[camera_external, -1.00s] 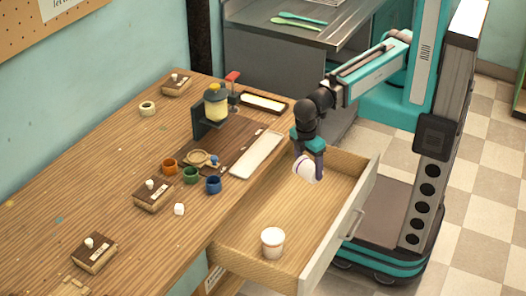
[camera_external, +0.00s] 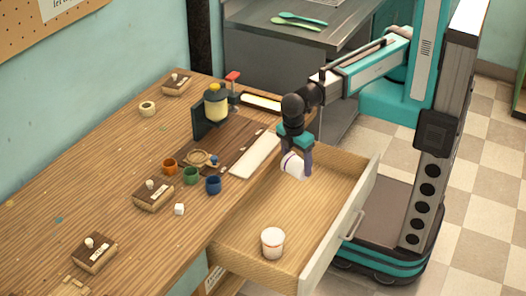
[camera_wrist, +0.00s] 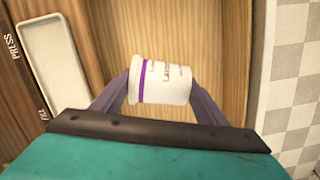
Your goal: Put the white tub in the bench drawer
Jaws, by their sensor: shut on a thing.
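My gripper (camera_external: 298,158) is shut on a white tub (camera_external: 292,165) with a purple band. The tub is tilted on its side between the two fingers, above the back part of the open bench drawer (camera_external: 258,229). In the wrist view the tub (camera_wrist: 166,82) lies across between the fingers, with the purple band at its left end and some print on its side. The drawer's wooden floor shows beneath it. A second white tub (camera_external: 272,242) stands upright in the front corner of the drawer.
A long white tray (camera_external: 256,155) lies on the bench (camera_external: 110,200) beside the drawer. Small orange, green and blue cups (camera_external: 213,185) stand left of it. The drawer's middle is clear. The drawer front (camera_external: 340,225) rises on the right.

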